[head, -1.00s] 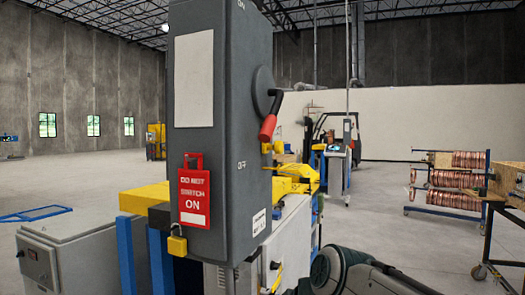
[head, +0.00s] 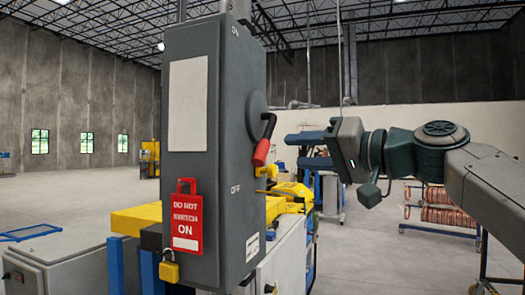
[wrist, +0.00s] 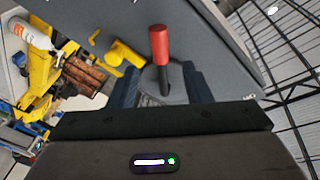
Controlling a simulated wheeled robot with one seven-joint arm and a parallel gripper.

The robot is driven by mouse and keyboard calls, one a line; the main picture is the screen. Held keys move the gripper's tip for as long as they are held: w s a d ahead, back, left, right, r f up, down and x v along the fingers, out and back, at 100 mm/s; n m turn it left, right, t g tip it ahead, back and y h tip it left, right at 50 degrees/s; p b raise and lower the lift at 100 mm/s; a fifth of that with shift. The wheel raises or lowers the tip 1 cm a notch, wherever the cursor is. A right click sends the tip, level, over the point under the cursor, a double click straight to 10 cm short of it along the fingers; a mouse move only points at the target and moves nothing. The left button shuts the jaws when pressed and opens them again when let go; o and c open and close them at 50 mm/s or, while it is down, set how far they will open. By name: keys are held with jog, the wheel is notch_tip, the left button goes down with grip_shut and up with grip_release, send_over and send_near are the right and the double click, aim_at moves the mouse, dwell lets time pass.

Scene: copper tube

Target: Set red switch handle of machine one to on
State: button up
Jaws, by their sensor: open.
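The red switch handle (head: 263,146) is on the right side of a grey switch box (head: 238,200) in the head view. Its red grip hangs down from a black lever, towards the OFF mark. My gripper (head: 291,151) is open, just to the right of the handle, with its two blue-grey fingers pointing left at it. In the wrist view the handle (wrist: 160,45) stands between the two fingers (wrist: 160,84), apart from both as far as I can see. A red DO NOT SWITCH ON tag (head: 187,220) and a yellow padlock (head: 169,268) hang on the box front.
Yellow machine parts (head: 290,192) and a white cabinet (head: 285,262) lie below and behind the box. A rack of copper coils (head: 440,215) stands at the back right. Open floor shows at the left.

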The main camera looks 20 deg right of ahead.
aim_at(267, 151)
jog(key=p+x, duration=0.1)
jog(key=x, duration=0.8)
jog(key=shift+w+a, duration=0.25)
grip_shut()
